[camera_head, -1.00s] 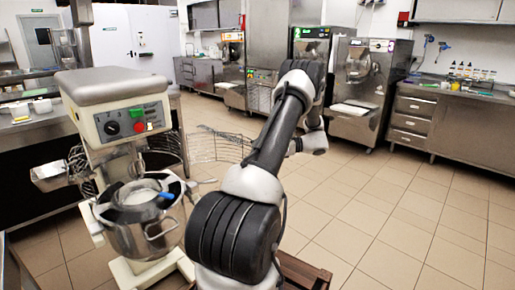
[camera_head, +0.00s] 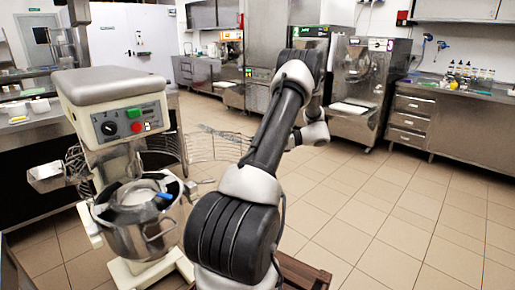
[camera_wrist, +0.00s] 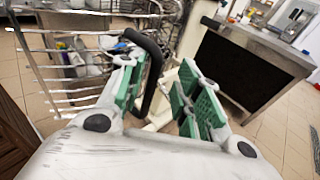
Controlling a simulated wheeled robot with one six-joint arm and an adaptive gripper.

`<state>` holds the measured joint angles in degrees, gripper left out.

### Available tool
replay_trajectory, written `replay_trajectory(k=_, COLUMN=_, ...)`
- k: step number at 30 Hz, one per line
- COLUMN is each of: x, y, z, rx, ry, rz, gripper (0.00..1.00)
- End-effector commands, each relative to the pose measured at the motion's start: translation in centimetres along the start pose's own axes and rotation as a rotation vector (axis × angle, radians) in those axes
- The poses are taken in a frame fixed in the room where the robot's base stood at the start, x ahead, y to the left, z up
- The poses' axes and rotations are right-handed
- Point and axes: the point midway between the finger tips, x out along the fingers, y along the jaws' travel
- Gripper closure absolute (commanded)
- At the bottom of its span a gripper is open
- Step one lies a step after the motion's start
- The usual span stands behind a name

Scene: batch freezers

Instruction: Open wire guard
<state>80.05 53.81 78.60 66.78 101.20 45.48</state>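The wire guard (camera_head: 212,147) is a curved cage of thin metal bars, swung out to the right of the mixer (camera_head: 112,90) in the head view. In the wrist view its bars (camera_wrist: 70,52) fill the upper left. A black curved handle (camera_wrist: 155,62) stands between the green-padded fingers of my gripper (camera_wrist: 168,72), nearer the left finger. My fingers are apart, with a gap on the right of the handle. Whether the left finger touches the handle is unclear. In the head view my arm hides the gripper. The steel bowl (camera_head: 142,232) sits under the mixer head.
A steel counter (camera_head: 25,135) is behind the mixer on the left. Batch freezers (camera_head: 362,80) and a drawer cabinet (camera_head: 440,120) line the back and right. The tiled floor (camera_head: 400,215) on the right is clear.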

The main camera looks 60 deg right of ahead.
Motion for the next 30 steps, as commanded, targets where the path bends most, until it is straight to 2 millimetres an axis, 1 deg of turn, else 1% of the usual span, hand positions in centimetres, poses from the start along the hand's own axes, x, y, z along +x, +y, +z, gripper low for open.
replay_trajectory(k=1, x=-0.6, y=2.0, z=6.8, rx=-0.052, ry=-0.153, rz=0.102, gripper=0.69)
replay_trajectory(k=6, x=-0.9, y=2.1, z=9.1, rx=-0.05, ry=-0.153, rz=0.102, gripper=0.69)
replay_trajectory(k=11, x=-1.1, y=2.1, z=9.8, rx=-0.047, ry=-0.154, rz=0.101, gripper=0.69)
replay_trajectory(k=16, x=-1.2, y=2.1, z=9.8, rx=-0.047, ry=-0.154, rz=0.1, gripper=0.69)
replay_trajectory(k=17, x=-1.6, y=-0.1, z=0.8, rx=0.029, ry=0.148, rz=-0.013, gripper=0.69)
replay_trajectory(k=22, x=-1.9, y=-0.6, z=0.7, rx=0.026, ry=0.148, rz=-0.013, gripper=0.69)
replay_trajectory(k=30, x=-3.0, y=-2.3, z=0.6, rx=0.025, ry=0.149, rz=-0.014, gripper=0.69)
